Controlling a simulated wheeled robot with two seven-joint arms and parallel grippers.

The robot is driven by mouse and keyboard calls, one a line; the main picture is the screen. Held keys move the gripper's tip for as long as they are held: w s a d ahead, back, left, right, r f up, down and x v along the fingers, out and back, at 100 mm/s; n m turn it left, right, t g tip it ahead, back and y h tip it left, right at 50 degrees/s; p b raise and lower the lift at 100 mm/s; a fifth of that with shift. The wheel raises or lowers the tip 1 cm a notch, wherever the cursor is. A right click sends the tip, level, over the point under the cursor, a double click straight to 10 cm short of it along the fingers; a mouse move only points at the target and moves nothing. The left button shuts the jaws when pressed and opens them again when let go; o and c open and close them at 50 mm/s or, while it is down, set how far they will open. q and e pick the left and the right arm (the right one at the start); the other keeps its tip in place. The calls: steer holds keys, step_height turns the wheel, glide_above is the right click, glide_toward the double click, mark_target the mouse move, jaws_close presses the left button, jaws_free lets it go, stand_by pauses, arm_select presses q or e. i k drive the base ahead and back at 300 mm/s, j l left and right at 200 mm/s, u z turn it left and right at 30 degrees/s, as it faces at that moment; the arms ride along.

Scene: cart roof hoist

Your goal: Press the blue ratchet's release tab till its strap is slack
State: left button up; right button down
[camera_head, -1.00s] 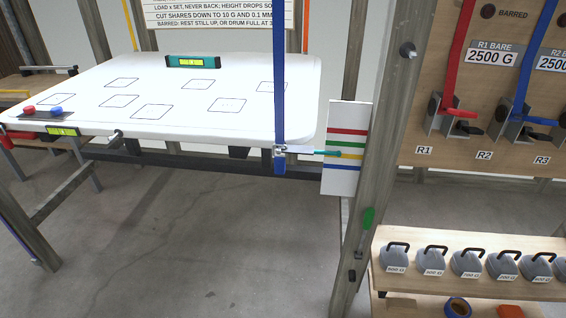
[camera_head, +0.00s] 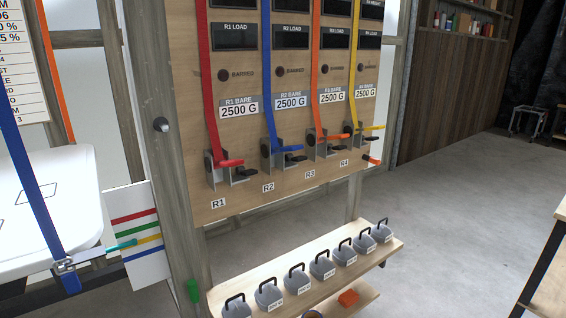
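The blue ratchet (camera_head: 272,160) is mounted on the wooden board above the label R2, second from the left. Its blue handle (camera_head: 288,150) points right, with a small dark tab (camera_head: 291,158) just below it. The blue strap (camera_head: 268,75) runs straight up from the ratchet and looks taut. Another blue strap (camera_head: 28,175) comes down at the left to a hook at the white roof panel's corner. Neither of my grippers shows in this view.
A red ratchet (camera_head: 216,166) is left of the blue one; orange (camera_head: 322,143) and yellow (camera_head: 362,135) ratchets are to its right. A shelf (camera_head: 275,300) with several grey weights stands below the board. Open floor (camera_head: 440,200) lies to the right.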

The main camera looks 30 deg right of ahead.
mark_target(289, 157)
steer(key=i+l+z, duration=0.2)
steer(key=i+l, duration=0.15)
steer(key=i+l+z, duration=0.2)
steer(key=i, duration=0.25)
steer(key=i+l+z, duration=0.2)
steer(key=i+l, duration=0.1)
steer(key=i, duration=0.1)
